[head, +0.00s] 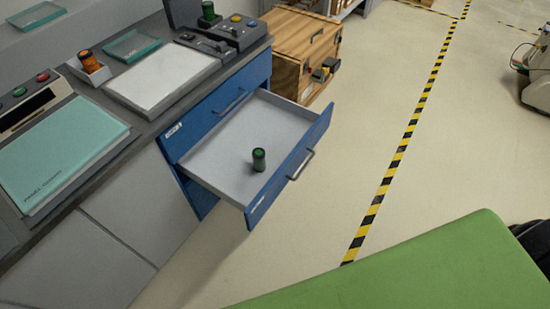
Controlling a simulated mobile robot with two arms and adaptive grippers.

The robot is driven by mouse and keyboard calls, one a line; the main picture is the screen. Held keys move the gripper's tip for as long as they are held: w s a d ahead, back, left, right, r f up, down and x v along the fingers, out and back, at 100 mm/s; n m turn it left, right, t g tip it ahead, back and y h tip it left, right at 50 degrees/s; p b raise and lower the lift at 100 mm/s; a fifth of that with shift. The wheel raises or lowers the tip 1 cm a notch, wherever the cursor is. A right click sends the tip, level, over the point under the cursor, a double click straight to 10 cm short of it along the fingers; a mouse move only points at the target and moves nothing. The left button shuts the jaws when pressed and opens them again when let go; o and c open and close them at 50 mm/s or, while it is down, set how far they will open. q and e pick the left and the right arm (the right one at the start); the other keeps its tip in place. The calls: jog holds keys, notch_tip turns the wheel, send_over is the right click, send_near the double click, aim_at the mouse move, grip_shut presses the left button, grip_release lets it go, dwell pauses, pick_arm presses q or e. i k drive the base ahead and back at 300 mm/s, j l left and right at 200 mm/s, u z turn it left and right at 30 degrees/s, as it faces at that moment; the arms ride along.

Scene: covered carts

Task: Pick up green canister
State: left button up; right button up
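A dark green canister (259,160) stands upright in the open blue drawer (225,150), near its front panel. A second dark green canister (208,12) stands at the back of the counter, at the top edge of the view, by the control panel. Neither of my grippers is in view.
The drawer sticks out from the counter (140,136) over the floor. An orange canister (89,61) sits in a white holder on the counter. A wooden crate (300,45) stands beyond the drawer. A large green surface (430,270) fills the bottom right. The floor by the striped line (400,150) is clear.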

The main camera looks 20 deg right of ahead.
aim_at(259, 154)
jog(key=i+z, duration=0.25)
jog(key=i, duration=0.2)
jog(key=i+z, duration=0.3)
jog(key=i, duration=0.15)
jog(key=j, duration=0.1)
